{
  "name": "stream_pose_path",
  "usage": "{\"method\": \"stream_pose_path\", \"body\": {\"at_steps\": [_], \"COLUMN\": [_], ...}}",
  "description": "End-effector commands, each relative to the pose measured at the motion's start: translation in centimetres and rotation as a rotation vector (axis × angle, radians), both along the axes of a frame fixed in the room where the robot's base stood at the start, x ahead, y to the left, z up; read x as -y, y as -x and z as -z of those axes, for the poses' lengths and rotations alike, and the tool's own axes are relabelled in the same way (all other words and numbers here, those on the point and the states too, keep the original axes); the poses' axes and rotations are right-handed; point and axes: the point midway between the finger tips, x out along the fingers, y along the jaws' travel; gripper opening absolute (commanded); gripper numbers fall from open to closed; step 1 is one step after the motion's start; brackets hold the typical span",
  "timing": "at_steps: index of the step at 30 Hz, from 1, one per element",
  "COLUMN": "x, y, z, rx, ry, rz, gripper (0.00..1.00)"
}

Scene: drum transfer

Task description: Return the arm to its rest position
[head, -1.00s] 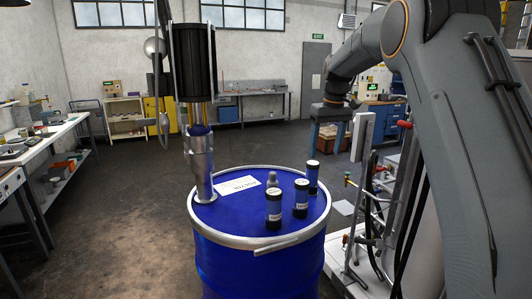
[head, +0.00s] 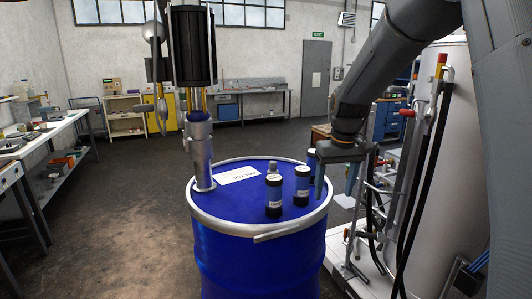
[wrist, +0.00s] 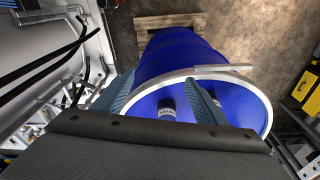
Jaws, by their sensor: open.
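My gripper (head: 336,180) hangs at the end of my dark arm, at the right edge of the blue drum (head: 258,258) in the head view. Its two bluish fingers point down, apart and with nothing held between them. In the wrist view, the open fingers (wrist: 160,96) spread over the drum (wrist: 185,55), and a dark bottle with a white label (wrist: 167,112) shows between them. In the head view, the gripper partly hides the rearmost dark bottle on the lid.
Dark labelled bottles (head: 273,198), a white label sheet (head: 237,174) and a metal drum pump (head: 200,150) are on the lid. A white tank with hoses (head: 446,170) stands close on the right. Open floor (head: 130,220) lies left of the drum.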

Motion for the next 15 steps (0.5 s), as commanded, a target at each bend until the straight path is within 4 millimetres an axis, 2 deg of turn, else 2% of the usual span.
{"method": "stream_pose_path", "body": {"at_steps": [1, 9, 12, 15], "x": [0.0, -0.1, -0.1, -0.1], "y": [2.3, 14.6, 18.6, 21.5], "z": [2.2, 10.9, 13.3, 15.0], "rx": [-0.005, -0.008, -0.009, -0.010], "ry": [0.001, 0.001, 0.000, 0.000], "rz": [0.017, 0.116, 0.143, 0.163], "gripper": [0.65, 0.65, 0.65, 0.65]}}
